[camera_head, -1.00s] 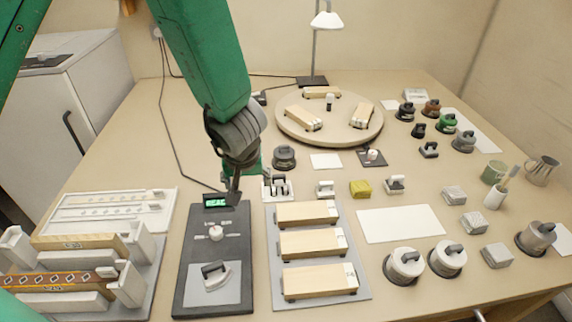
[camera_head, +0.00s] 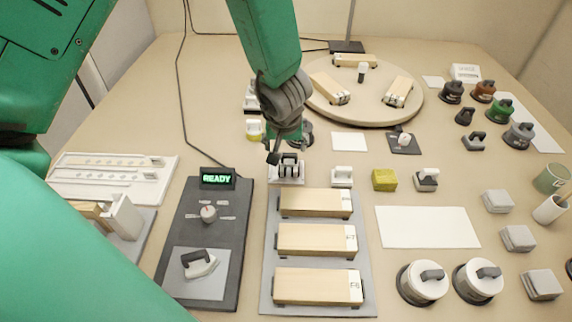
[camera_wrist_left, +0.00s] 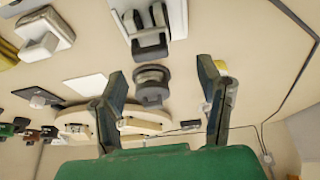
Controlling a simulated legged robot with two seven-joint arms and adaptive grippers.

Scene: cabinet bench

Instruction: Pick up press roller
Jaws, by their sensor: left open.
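My left gripper (camera_head: 284,146) comes down from the top, open and empty, just behind and above a small white stand with dark upright parts (camera_head: 288,170). This may be the press roller in its holder, but I cannot tell for certain. In the left wrist view the open fingers (camera_wrist_left: 162,75) are wide apart, and a pale-and-dark device (camera_wrist_left: 150,40), probably the same one, lies beyond their tips near the top edge. A round dark pot (camera_wrist_left: 152,85) shows between the fingers. My right gripper is not in view.
A dark panel (camera_head: 232,270) with a READY display and small iron stands at front left. A grey tray (camera_head: 268,265) holds three wooden blocks. A small white-handled piece (camera_head: 342,177) and a yellow block (camera_head: 384,180) stand close on the right. A round turntable (camera_head: 375,115) is behind.

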